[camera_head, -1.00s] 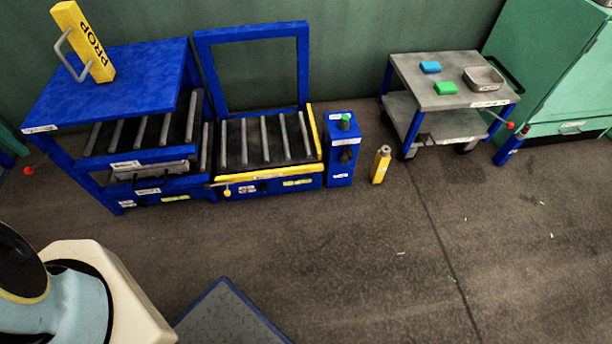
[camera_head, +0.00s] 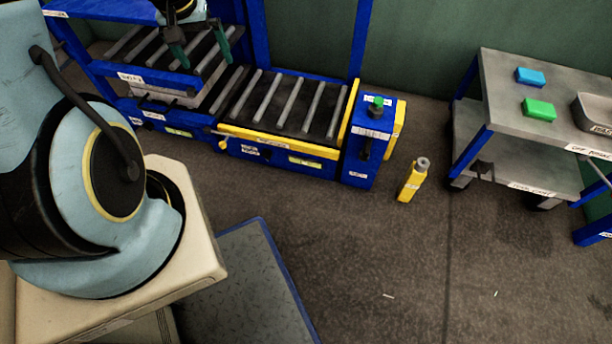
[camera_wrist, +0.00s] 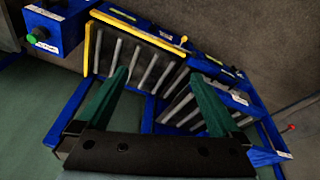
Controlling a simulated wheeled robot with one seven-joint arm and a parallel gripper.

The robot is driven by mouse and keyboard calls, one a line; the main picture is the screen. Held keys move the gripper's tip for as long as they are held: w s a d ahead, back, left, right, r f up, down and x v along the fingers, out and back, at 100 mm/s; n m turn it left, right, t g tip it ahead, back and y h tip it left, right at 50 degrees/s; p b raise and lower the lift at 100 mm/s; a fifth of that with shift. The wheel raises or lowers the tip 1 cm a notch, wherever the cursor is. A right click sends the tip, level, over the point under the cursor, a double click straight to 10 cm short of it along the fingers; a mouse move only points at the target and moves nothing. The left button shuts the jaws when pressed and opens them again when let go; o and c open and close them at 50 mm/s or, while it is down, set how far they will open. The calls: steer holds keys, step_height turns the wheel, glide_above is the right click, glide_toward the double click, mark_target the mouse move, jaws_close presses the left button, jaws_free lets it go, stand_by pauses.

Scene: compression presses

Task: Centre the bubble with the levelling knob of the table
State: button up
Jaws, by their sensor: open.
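My gripper (camera_head: 200,50) is open and empty in the head view, above the blue roller table (camera_head: 170,62) at the upper left. Its two dark green fingers point down. In the wrist view my gripper (camera_wrist: 160,75) hangs over the blue frames, with rollers behind and between its fingers. A yellow-framed roller bed (camera_head: 280,110) adjoins on the right; it also shows in the wrist view (camera_wrist: 130,55). A small yellow knob (camera_head: 223,145) hangs at its front left corner. I cannot make out a bubble level, and I cannot tell which knob is the levelling one.
A blue control post (camera_head: 362,150) with a green button (camera_head: 377,102) stands right of the rollers. A yellow bottle (camera_head: 412,182) is on the floor beside it. A grey cart (camera_head: 500,110) with blue and green blocks stands right. The middle floor is clear.

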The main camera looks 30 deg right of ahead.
steer(key=d+f+m+b, duration=0.1)
steer(key=d+f+b, duration=0.6)
steer(key=f, duration=0.9)
steer(key=d+f+m+h+b, duration=0.1)
steer(key=d+f+b, duration=0.6)
steer(key=f+b, duration=0.7)
steer(key=d+f+m+b, duration=0.2)
steer(key=d+f+b, duration=0.5)
steer(key=f, duration=1.1)
steer(key=shift+s+f+t+h+b, duration=0.15)
steer(key=shift+s+t+h+b, duration=0.25)
steer(key=shift+b, duration=1.5)
steer(key=p+v, duration=0.8)
steer(key=v, duration=0.2)
